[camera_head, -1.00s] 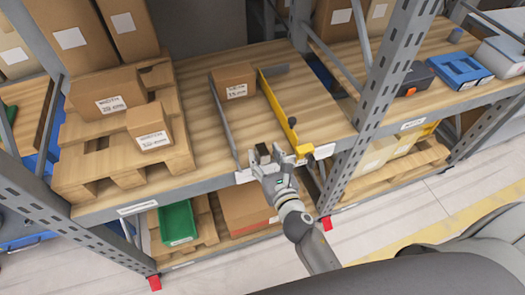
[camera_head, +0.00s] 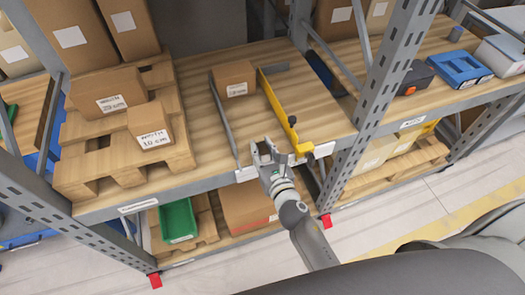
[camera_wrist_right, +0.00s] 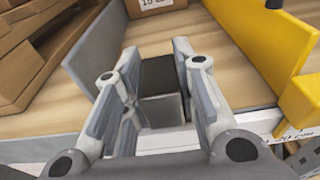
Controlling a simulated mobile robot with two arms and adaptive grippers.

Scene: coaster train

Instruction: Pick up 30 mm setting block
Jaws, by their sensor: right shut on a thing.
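The setting block (camera_wrist_right: 161,92) is a small block with a dark top and a grey front face. In the right wrist view it sits between the two fingers of my right gripper (camera_wrist_right: 157,85), near the shelf's front edge. My right gripper (camera_head: 266,153) is shut on it; the fingers mostly hide the block in the head view. Any size marking on it cannot be read. My left gripper is not in view.
A grey rail (camera_head: 223,118) and a yellow rail (camera_head: 278,112) flank a lane on the wooden shelf (camera_head: 190,92). A labelled carton (camera_head: 234,78) sits at the lane's back. A pallet with cartons (camera_head: 110,180) stands left; a rack upright (camera_head: 378,85) stands right.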

